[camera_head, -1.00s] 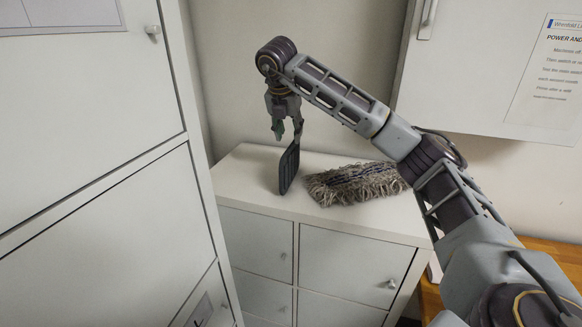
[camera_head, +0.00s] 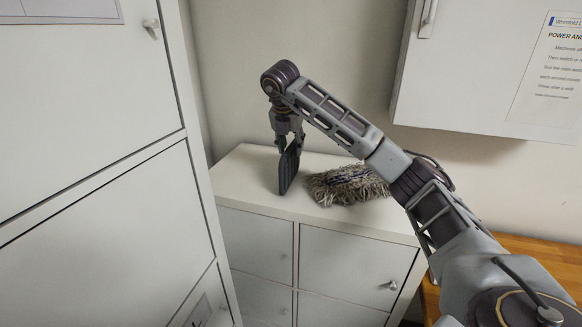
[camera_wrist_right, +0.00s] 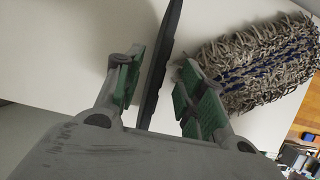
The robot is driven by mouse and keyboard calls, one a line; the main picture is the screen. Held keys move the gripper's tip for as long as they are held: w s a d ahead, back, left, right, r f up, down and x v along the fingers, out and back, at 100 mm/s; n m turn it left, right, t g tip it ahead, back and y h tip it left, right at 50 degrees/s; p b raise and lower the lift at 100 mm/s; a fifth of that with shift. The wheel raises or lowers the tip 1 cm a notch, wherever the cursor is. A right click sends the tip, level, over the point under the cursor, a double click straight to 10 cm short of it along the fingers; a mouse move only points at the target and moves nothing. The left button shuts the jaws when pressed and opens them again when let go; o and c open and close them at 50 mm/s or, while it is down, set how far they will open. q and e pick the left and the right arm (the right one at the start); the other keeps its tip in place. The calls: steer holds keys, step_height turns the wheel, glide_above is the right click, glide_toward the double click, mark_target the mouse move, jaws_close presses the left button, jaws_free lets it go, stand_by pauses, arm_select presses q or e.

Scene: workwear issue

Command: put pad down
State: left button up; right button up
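The pad (camera_head: 288,172) is a thin dark plate standing on edge, slightly tilted, on the white cabinet top (camera_head: 247,168). Its lower edge appears to touch the top. My right gripper (camera_head: 290,146) is above it, pointing down, with its fingers on both sides of the pad's upper part. In the right wrist view, the pad (camera_wrist_right: 160,65) shows edge-on between the green-lined fingers (camera_wrist_right: 160,90). A gap shows between the pad and the right-hand finger, so the gripper looks open around it. My left gripper is out of view.
A shaggy grey-beige mop head (camera_head: 345,185) lies just right of the pad on the cabinet top. A tall white locker (camera_head: 95,130) stands close on the left. A white wall cupboard (camera_head: 470,70) hangs at upper right. The front left of the top is clear.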

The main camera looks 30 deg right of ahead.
mark_target(292, 157)
steer(key=shift+w+f, duration=0.1)
steer(key=shift+f, duration=0.1)
stand_by(0.4)
steer(key=shift+p+x, duration=0.6)
steer(key=shift+x, duration=1.85)
steer(key=shift+f, duration=0.3)
jaws_close()
